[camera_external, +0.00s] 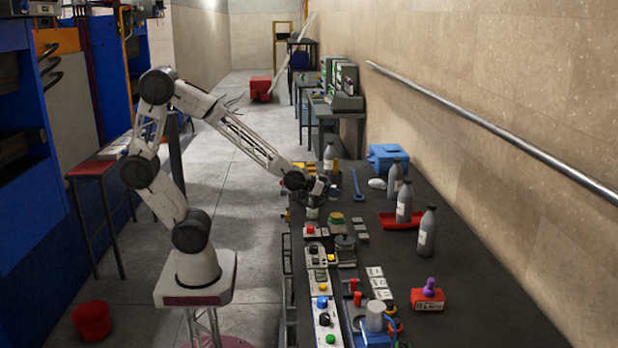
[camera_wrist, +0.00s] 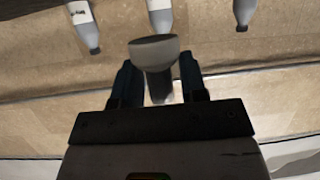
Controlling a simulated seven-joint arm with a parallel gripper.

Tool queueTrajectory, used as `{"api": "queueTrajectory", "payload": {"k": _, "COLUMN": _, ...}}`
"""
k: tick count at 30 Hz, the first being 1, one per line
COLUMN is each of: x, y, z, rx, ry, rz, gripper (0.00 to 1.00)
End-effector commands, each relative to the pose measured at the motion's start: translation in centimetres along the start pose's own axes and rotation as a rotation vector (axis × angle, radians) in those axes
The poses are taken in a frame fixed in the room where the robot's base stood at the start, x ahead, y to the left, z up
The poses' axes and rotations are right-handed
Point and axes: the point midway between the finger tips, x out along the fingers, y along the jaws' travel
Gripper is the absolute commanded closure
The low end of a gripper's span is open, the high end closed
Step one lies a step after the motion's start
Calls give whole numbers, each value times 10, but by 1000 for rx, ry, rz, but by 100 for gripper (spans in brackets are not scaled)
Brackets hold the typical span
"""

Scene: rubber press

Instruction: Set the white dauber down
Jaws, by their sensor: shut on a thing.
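In the wrist view my gripper (camera_wrist: 160,82) is shut on the white dauber (camera_wrist: 154,48). The dauber's pale, rounded head sticks out past the two dark fingers. Its handle is between the fingers and is partly hidden. In the external view the dauber is too small and too covered by the gripper to make out clearly. I cannot tell whether it touches anything below.
Several grey bottles (camera_external: 427,232) stand along the bench, one in a red tray (camera_external: 388,220). A blue box (camera_external: 388,154) is behind them. A red block with a purple knob (camera_external: 428,296) stands nearer. Button boxes (camera_external: 323,311) line the left edge. The right side is clear.

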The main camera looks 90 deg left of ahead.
Motion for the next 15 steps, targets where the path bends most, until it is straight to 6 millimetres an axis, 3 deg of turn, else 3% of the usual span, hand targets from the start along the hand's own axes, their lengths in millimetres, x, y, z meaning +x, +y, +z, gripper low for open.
{"api": "queueTrajectory", "payload": {"k": 15, "x": 100, "y": 20, "z": -56, "rx": 13, "ry": -1, "rz": 30, "gripper": 84}}
